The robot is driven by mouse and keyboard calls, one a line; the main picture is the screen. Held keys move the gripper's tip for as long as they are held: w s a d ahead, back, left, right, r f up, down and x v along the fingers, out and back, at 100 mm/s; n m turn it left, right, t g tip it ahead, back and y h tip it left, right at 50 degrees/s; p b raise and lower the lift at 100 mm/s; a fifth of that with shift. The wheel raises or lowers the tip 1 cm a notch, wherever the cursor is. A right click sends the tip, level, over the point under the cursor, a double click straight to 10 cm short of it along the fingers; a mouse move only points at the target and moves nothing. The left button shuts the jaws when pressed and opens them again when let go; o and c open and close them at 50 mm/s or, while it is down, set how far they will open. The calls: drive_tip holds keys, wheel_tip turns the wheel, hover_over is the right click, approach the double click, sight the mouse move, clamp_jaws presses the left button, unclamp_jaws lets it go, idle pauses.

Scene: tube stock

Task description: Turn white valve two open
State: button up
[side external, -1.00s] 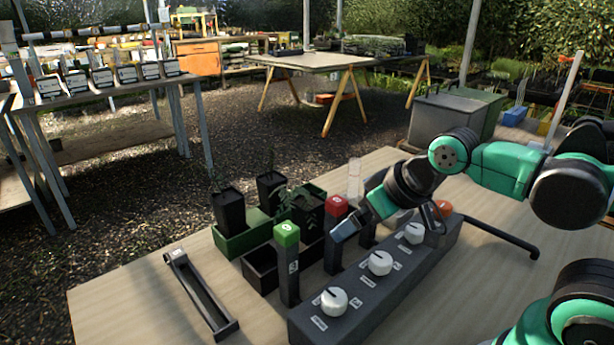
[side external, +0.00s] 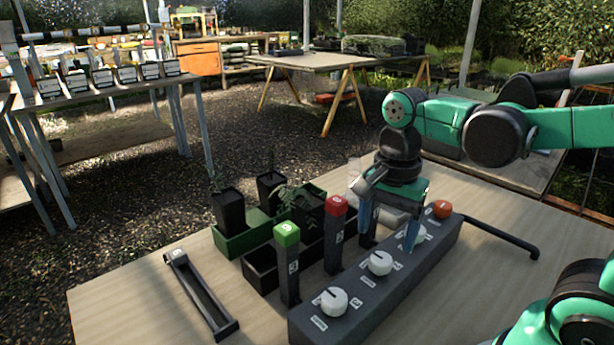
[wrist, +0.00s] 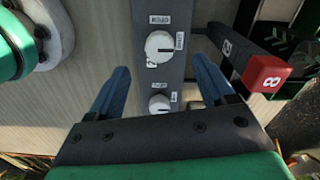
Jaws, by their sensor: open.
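Three white valve knobs stand in a row on a long dark grey box: a near one (side external: 333,301), a middle one (side external: 380,262) and a far one (side external: 418,233). Their small labels are too small to read surely, so I cannot tell which number is which. My gripper (side external: 389,238) points down over the far part of the box, its blue fingers apart and empty. One finger hides part of the far knob. In the wrist view, a larger knob (wrist: 159,46) and a smaller one (wrist: 159,104) lie between and beyond the open fingers (wrist: 162,66), apart from them.
An orange knob (side external: 442,209) sits at the box's far end. A red-topped post (side external: 335,235) and a green-topped post (side external: 287,265) stand left of the box. Behind them are potted plants (side external: 230,208). A dark long holder (side external: 202,297) lies left on the table. A black pipe (side external: 505,237) extends right.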

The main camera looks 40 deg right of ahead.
sight(382, 258)
drive_tip(key=shift+f, duration=2.4)
drive_tip(key=shift+c, duration=0.3)
clamp_jaws()
